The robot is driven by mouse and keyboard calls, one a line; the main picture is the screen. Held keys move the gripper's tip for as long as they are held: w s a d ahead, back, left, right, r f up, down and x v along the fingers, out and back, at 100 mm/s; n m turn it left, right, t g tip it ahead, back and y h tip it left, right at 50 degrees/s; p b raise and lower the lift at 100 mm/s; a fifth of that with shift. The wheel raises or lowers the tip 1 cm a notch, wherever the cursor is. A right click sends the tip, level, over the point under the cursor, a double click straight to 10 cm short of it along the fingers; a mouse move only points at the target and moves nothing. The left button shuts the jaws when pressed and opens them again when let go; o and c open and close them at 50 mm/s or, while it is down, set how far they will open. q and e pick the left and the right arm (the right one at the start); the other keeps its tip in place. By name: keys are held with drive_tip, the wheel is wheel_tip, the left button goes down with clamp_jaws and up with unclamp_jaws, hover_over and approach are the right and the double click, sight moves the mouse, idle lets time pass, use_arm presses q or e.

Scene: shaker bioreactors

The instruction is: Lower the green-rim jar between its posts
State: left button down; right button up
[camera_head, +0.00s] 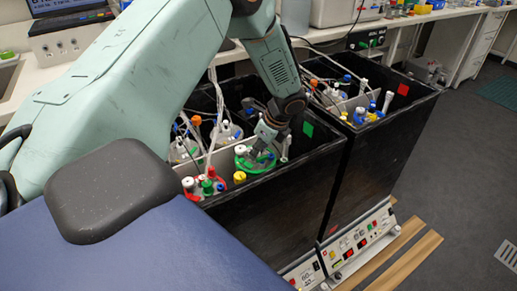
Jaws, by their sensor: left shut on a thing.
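The green-rim jar (243,162) is in the nearer black shaker box (270,220), toward its right side. My left gripper (262,140) reaches down from above and is shut on the jar, near its rim. The fingers cover part of the jar's lid, and the box wall hides its lower body. I cannot make out the posts around it or whether the jar touches the floor of the box. My right gripper is not in view.
A red-rim jar (205,186) stands close by at the box's front left. Other capped jars with tubes stand behind. A second black box (375,165) adjoins on the right.

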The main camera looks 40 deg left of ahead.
use_arm(q)
drive_tip(key=shift+f+b, duration=0.3)
drive_tip(key=shift+f, duration=1.55)
idle(1.7)
drive_tip(key=c, duration=1.2)
unclamp_jaws()
drive_tip(key=shift+o, duration=0.8)
drive_tip(key=shift+s+f, duration=0.1)
drive_tip(key=v, duration=1.2)
